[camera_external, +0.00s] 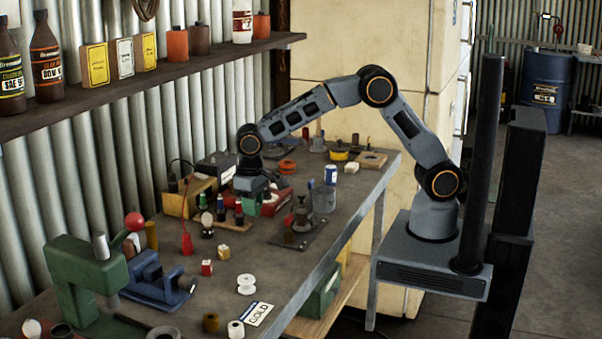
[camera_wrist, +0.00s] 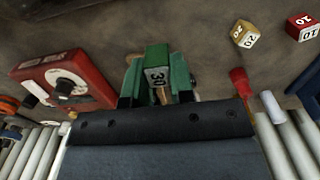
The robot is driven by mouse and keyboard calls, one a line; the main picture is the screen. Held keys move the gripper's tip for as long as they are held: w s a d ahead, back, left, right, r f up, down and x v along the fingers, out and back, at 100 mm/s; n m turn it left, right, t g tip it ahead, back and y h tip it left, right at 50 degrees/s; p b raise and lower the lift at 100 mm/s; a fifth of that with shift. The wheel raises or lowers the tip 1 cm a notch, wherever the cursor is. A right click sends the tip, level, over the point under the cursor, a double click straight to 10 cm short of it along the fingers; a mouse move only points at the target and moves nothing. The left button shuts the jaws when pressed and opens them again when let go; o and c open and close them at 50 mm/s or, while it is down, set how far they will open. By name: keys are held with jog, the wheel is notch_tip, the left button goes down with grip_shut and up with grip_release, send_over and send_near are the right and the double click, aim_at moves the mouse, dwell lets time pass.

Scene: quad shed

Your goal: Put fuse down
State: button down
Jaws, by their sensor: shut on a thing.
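My gripper (camera_wrist: 157,90) is shut on a green block-shaped fuse (camera_wrist: 157,62) with a white label reading 30. In the wrist view the fuse sits between the two fingers, over the grey bench top. In the external view my gripper (camera_external: 250,196) is over the far-middle part of the bench (camera_external: 262,270), among several small items. The fuse is hard to make out there, and I cannot tell whether it touches the bench. A tan block marked 20 (camera_wrist: 245,34) and a red block marked 10 (camera_wrist: 303,27) lie apart from my gripper.
A red meter box with a dial (camera_wrist: 68,84) is beside my gripper. A red-handled tool (camera_wrist: 241,82) is on the other side. A wooden box (camera_external: 190,198), small bottles and a metal fixture (camera_external: 300,222) crowd the area. Bare bench shows toward the front edge.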

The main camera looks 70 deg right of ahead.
jog(key=p, duration=0.1)
send_over(241, 240)
notch_tip(241, 240, down, 5)
jog(key=shift+r, duration=0.2)
jog(key=shift+f, duration=1.4)
jog(key=shift+f, duration=0.15)
jog(key=c, duration=1)
grip_release()
